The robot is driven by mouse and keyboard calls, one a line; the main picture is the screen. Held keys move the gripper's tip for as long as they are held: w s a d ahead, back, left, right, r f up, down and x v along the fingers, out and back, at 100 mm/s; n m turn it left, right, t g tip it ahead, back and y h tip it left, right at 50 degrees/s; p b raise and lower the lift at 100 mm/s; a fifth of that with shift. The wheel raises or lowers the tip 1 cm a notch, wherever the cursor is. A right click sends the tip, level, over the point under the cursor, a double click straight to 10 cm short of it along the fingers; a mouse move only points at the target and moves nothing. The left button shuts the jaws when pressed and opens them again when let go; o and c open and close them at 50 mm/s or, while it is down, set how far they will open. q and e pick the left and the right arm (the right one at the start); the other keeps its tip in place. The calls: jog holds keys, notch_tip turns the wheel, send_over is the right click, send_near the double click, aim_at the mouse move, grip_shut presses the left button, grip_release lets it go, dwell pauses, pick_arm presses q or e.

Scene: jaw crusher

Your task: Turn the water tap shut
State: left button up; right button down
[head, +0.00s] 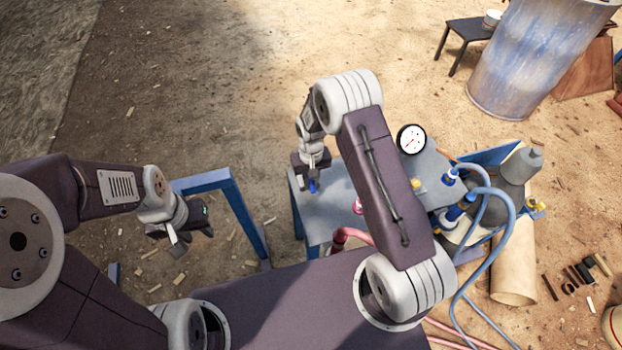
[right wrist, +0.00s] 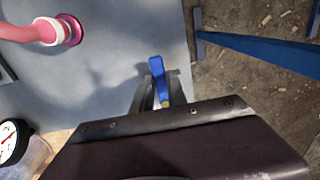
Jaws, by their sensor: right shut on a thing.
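The water tap shows as a blue lever handle (right wrist: 156,70) at the edge of the grey table top in the right wrist view. A small piece of the blue handle (head: 313,187) also shows below my right gripper (head: 311,178) in the head view. In the right wrist view the fingers of my right gripper (right wrist: 157,97) are closed on the handle, one on each side. The tap's body is hidden beneath the handle and gripper. My left gripper (head: 180,243) hangs empty over the ground at the left, away from the tap; its finger gap is unclear.
The grey table (head: 430,167) carries a white dial gauge (head: 411,139) and a pink hose fitting (right wrist: 69,30). Blue hoses (head: 484,205) loop at its right. A blue frame (head: 237,205) stands between my left gripper and the table. Open dirt ground lies beyond.

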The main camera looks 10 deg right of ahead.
dwell(0.9)
jog(key=n, duration=0.1)
jog(key=d+n+p, duration=0.1)
jog(key=n, duration=0.2)
jog(key=shift+w+d+r, duration=0.1)
jog(key=shift+w+d, duration=0.15)
jog(key=shift+d, duration=0.1)
jog(key=n, duration=0.2)
jog(key=w+d+n+p, duration=0.1)
jog(key=n, duration=0.1)
jog(key=shift+d+n, duration=0.2)
jog(key=shift+n, duration=0.2)
jog(key=n, duration=0.1)
jog(key=w+n, duration=0.1)
jog(key=n, duration=0.1)
jog(key=d+n, duration=0.1)
jog(key=shift+w+n, duration=0.25)
jog(key=shift+n, duration=0.05)
jog(key=shift+w+d+n, duration=0.1)
jog(key=shift+w+n, duration=0.35)
jog(key=shift+n, duration=0.7)
jog(key=shift+w+d+n, duration=0.1)
jog(key=shift+w+n, duration=0.35)
jog(key=shift+n, duration=0.7)
jog(key=c, duration=1.3)
grip_release()
jog(key=shift+a, duration=0.1)
